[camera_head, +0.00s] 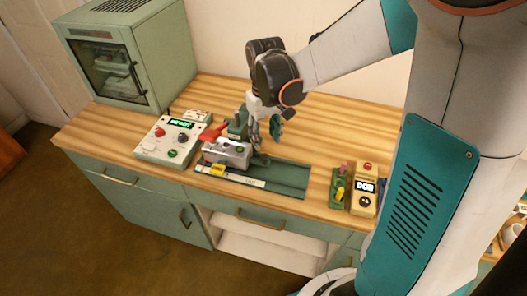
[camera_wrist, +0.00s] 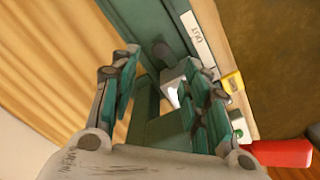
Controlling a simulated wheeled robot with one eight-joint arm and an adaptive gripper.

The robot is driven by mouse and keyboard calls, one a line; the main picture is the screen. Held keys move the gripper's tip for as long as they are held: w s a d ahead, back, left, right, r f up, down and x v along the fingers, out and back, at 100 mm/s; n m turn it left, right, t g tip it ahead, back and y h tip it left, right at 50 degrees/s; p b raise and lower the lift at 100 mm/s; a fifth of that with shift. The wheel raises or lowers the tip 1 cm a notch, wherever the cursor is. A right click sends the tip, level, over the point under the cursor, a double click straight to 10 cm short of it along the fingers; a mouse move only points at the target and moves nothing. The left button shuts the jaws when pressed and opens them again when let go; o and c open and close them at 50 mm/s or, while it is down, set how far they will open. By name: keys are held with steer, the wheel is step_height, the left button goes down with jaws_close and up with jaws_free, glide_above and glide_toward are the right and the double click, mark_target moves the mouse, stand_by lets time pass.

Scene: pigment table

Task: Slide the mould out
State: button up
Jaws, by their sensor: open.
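A grey metal block (camera_head: 227,152), which looks like the mould, sits at the left end of a green slide tray (camera_head: 285,178). A red lever (camera_head: 212,133) lies above it, and a green upright part stands behind it. My gripper (camera_head: 264,133) is open, pointing down just right of and behind the block. In the wrist view my open fingers (camera_wrist: 162,66) straddle a green part (camera_wrist: 168,128), with a pale grey piece (camera_wrist: 176,78) close to the right finger. A dark knob (camera_wrist: 162,50) shows beyond the fingertips. I cannot tell whether a finger touches anything.
A white label strip marked OUT (camera_wrist: 197,38) and a yellow clip (camera_wrist: 233,82) lie along the tray's front edge. A control box (camera_head: 170,140) stands left, a green oven (camera_head: 125,55) behind it. A beige display device (camera_head: 363,198) stands right. The tray's right part is empty.

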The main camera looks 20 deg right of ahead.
mark_target(265, 156)
step_height(265, 156, down, 8)
steer(key=shift+f+b, duration=0.1)
steer(key=shift+b, duration=1.05)
jaws_close()
